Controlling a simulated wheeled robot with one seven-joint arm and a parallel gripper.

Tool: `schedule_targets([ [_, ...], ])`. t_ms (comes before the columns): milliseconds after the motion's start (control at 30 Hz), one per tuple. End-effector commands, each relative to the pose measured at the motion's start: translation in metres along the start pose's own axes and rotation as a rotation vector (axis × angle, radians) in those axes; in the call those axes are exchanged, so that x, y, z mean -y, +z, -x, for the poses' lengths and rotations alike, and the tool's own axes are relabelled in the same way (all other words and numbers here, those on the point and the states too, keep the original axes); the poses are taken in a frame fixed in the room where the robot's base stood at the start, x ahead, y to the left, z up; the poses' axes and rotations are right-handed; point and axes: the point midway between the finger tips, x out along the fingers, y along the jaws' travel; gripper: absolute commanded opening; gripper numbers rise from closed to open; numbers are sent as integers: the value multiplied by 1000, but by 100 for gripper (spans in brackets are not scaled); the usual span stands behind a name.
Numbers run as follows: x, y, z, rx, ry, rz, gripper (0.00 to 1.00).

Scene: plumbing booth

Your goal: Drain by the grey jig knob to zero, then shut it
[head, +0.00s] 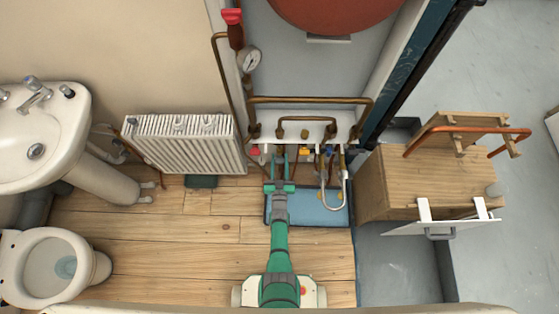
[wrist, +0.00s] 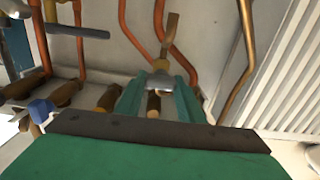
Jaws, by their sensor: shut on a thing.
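My gripper (head: 279,165) reaches to the row of valves under the pipe jig in the head view. In the wrist view my gripper (wrist: 158,88) has its two green fingers closed around a grey knob (wrist: 160,82), with a brass pipe piece rising behind it. The knob is hidden by my gripper in the head view. A round pressure gauge (head: 250,58) is fixed to the upright pipe at the upper left of the jig. Its needle is too small to read.
A red knob (head: 254,153) and a blue knob (head: 330,152) flank my gripper. A blue tray (head: 335,216) lies below. A white radiator (head: 185,145) stands left, a wooden bench (head: 400,180) right. Copper pipes crowd the wrist view.

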Motion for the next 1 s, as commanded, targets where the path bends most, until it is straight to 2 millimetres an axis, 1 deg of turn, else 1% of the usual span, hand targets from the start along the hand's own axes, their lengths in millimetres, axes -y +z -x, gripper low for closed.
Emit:
schedule_targets([
  [100, -1, 0, 0, -1, 1, -30, 12],
  [367, -1, 0, 0, -1, 2, -33, 12],
  [400, -1, 0, 0, -1, 3, -33, 42],
  [433, -1, 0, 0, -1, 3, -33, 49],
  [467, -1, 0, 0, -1, 2, -32, 53],
  [800, -1, 0, 2, 0, 1, -31, 53],
  [867, -1, 1, 6, 1, 1, -31, 53],
  [967, -1, 1, 17, 1, 1, -30, 53],
  [1000, -1, 1, 23, 2, 2, -30, 53],
])
